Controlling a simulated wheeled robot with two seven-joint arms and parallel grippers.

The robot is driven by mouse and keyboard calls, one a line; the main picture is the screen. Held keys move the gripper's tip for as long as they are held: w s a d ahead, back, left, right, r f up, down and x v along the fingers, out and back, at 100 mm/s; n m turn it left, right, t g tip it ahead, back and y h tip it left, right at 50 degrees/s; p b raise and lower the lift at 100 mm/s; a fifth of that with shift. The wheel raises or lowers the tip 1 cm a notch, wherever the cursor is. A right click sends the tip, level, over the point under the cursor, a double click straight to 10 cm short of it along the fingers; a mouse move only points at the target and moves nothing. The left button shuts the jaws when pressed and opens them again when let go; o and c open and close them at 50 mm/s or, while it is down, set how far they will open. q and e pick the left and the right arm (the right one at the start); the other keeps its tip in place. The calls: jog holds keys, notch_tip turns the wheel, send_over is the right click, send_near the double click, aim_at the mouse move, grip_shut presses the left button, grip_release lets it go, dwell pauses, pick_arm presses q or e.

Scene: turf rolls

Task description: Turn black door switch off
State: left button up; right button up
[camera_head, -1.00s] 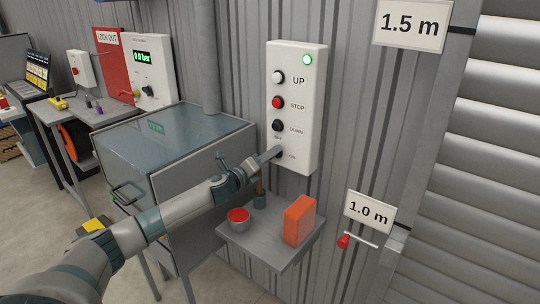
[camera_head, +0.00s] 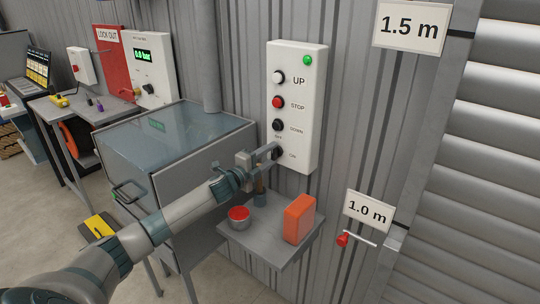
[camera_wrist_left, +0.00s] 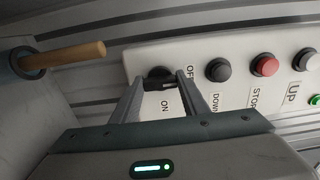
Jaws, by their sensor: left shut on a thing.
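The white door control box (camera_head: 309,141) is on the corrugated wall, with white UP, red STOP and black DOWN buttons in a column. The black door switch (camera_wrist_left: 158,74) is at its lower end, between OFF and ON labels. My left gripper (camera_head: 274,152) reaches it from the left. In the left wrist view the fingers (camera_wrist_left: 160,84) are on both sides of the switch's black handle, shut on it. The handle's exact angle is partly hidden by the fingers. My right gripper is not in view.
A small grey shelf (camera_head: 262,246) below the box holds a red-topped can (camera_head: 239,217), an orange block (camera_head: 299,219) and a wooden-handled tool (camera_wrist_left: 75,54). A grey cabinet (camera_head: 175,150) stands left of my gripper. A red-handled lever (camera_head: 343,240) is at right.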

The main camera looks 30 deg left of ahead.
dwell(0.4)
pick_arm(q)
jog(key=o, duration=1.1)
jog(key=shift+c, duration=0.2)
jog(key=shift+s, duration=0.1)
jog(key=s+a+b, duration=0.1)
jog(key=s+b, duration=0.4)
jog(key=s, duration=1.2)
jog(key=shift+a, duration=0.2)
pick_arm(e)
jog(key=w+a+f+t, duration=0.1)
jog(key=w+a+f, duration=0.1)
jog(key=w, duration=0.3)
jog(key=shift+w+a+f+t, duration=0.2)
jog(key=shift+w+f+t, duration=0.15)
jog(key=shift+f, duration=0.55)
pick_arm(q)
jog(key=shift+s, duration=0.1)
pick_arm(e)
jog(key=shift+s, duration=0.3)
